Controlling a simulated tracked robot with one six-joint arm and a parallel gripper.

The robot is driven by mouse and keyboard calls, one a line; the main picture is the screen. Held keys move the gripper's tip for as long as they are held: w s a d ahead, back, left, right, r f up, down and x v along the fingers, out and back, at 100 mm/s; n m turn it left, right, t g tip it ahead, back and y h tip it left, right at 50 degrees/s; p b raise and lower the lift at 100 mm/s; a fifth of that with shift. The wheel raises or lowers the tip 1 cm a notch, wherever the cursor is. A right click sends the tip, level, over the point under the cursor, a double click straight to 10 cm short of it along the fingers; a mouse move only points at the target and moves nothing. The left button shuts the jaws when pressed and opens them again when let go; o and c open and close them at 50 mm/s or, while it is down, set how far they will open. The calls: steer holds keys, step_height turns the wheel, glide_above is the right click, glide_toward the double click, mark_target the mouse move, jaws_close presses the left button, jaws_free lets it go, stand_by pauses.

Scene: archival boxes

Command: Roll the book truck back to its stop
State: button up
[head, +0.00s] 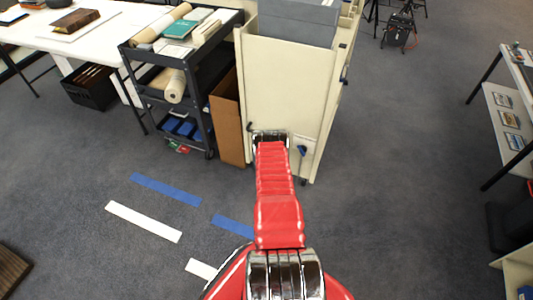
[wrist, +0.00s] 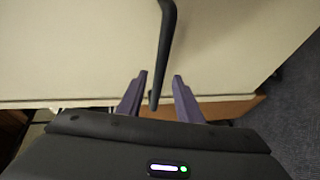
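The cream book truck (head: 285,85) stands in the middle of the head view with grey boxes (head: 290,20) on top. My red arm reaches to its near end panel, and my gripper (head: 270,133) is at that panel, its fingers hidden there. In the wrist view the cream panel (wrist: 70,50) fills the background. A black bar handle (wrist: 165,45) runs down between the two purple fingers of my gripper (wrist: 158,97). The fingers are apart, with a gap on each side of the bar. I cannot make out a stop.
A black cart (head: 140,90) with books and rolls stands close on the left, with a brown board (head: 227,118) between. White (head: 144,221) and blue (head: 165,189) tape strips lie on the carpet. A white table (head: 75,42) is at left, shelving (head: 500,120) at right. Carpet right of the truck is clear.

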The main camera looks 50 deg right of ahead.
steer(key=v, duration=0.9)
steer(key=shift+s+a, duration=0.2)
steer(key=shift+s, duration=0.1)
stand_by(0.5)
